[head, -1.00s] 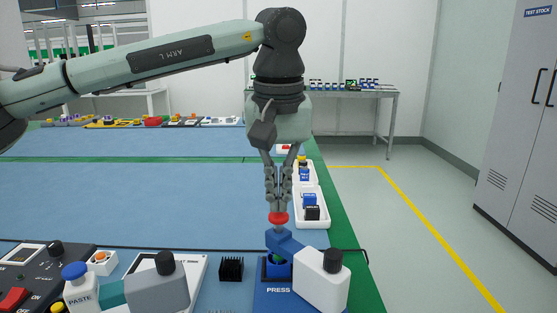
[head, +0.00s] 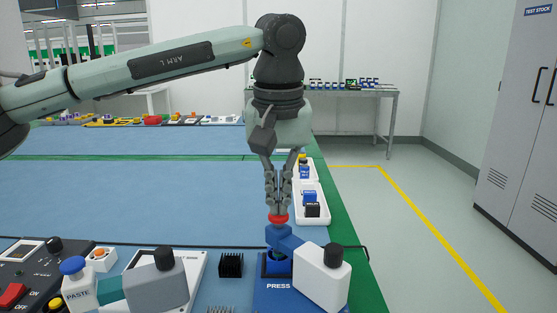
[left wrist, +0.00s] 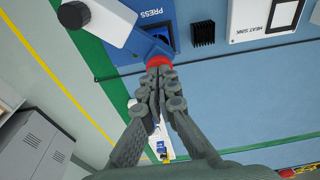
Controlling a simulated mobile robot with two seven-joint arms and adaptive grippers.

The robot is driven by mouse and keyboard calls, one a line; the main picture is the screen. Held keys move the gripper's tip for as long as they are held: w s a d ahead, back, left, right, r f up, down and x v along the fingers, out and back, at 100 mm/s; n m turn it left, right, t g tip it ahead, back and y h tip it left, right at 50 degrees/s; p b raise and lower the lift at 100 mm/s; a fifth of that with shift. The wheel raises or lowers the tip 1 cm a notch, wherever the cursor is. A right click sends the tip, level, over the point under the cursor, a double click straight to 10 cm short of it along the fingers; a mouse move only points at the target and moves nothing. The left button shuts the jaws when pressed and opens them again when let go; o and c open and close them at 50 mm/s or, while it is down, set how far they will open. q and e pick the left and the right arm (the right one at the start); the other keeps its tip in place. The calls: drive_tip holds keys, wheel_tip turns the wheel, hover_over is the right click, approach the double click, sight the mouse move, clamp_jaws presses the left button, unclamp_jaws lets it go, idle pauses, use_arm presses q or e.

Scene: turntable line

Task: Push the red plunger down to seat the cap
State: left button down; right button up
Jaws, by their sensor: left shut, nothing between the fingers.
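The red plunger (head: 278,219) stands on top of the blue press (head: 283,240), which has a base marked PRESS. My left gripper (head: 279,211) points straight down with its fingers shut and empty. Its fingertips are at the top of the plunger and appear to touch it. In the left wrist view, the shut fingertips (left wrist: 161,75) are right at the red plunger (left wrist: 159,61). Something small and green shows in the opening under the press arm; I cannot tell how the cap sits. My right gripper is not in view.
A white block with a black knob (head: 322,276) stands right beside the press. A black heat sink (head: 231,264) and a PASTE bottle (head: 77,285) are to the left. A white tray (head: 324,207) with small parts lies behind. The blue mat (head: 120,195) is largely clear.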

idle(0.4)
use_arm(q)
drive_tip(key=shift+r+p, duration=1.9)
drive_tip(key=shift+r, duration=0.45)
